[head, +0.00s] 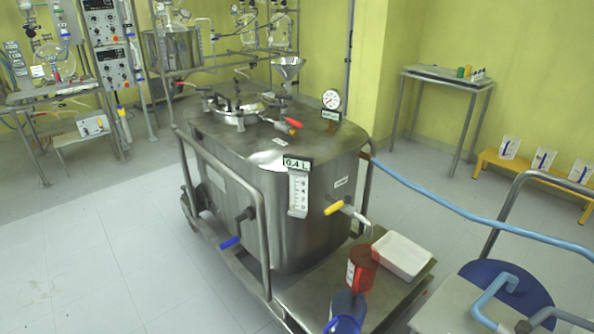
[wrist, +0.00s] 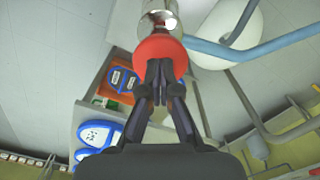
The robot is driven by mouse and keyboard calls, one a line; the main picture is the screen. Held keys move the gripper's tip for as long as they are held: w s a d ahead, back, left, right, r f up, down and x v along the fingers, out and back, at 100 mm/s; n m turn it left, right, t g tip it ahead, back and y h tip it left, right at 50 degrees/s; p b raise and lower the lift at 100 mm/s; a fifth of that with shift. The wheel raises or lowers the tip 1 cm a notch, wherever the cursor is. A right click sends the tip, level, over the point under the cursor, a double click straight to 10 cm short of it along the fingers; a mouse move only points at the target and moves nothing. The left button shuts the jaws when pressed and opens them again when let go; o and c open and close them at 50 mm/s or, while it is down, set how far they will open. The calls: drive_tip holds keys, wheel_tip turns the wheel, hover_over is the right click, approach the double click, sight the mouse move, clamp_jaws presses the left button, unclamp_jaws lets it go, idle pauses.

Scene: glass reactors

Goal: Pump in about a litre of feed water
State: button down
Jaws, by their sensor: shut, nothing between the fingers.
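In the head view a steel tank (head: 265,215) stands on a wheeled frame. Its level display (head: 297,163) reads 0.4 L, above a white scale strip (head: 298,195). A light blue hose (head: 450,207) runs from the tank's right side to the right picture edge. In the wrist view my gripper (wrist: 160,68) is shut and empty. Its fingertips overlap a round red part (wrist: 160,50) on a steel cylinder (wrist: 159,18); I cannot tell whether they touch. A blue hose (wrist: 270,48) passes to the right. I do not make out my gripper in the head view.
The tank carries a yellow-handled valve (head: 334,208), a blue-handled valve (head: 229,242), a funnel (head: 288,68) and a gauge (head: 331,98). A white tray (head: 402,252) and red jug (head: 360,268) sit on the low platform. A blue disc (head: 515,283) shows lower right. Floor at left is clear.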

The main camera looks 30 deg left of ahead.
drive_tip(key=shift+f+b, duration=1.3)
drive_tip(key=shift+f, duration=0.7)
drive_tip(key=shift+r, duration=0.1)
drive_tip(key=shift+r+p, duration=2.05)
drive_tip(key=shift+r, duration=2.55)
drive_tip(key=shift+f, duration=0.1)
drive_tip(key=shift+f+b, duration=3.65)
drive_tip(key=shift+f, duration=1.1)
drive_tip(key=shift+r+p, duration=3.05)
drive_tip(key=shift+r, duration=1.9)
drive_tip(key=shift+f, duration=0.1)
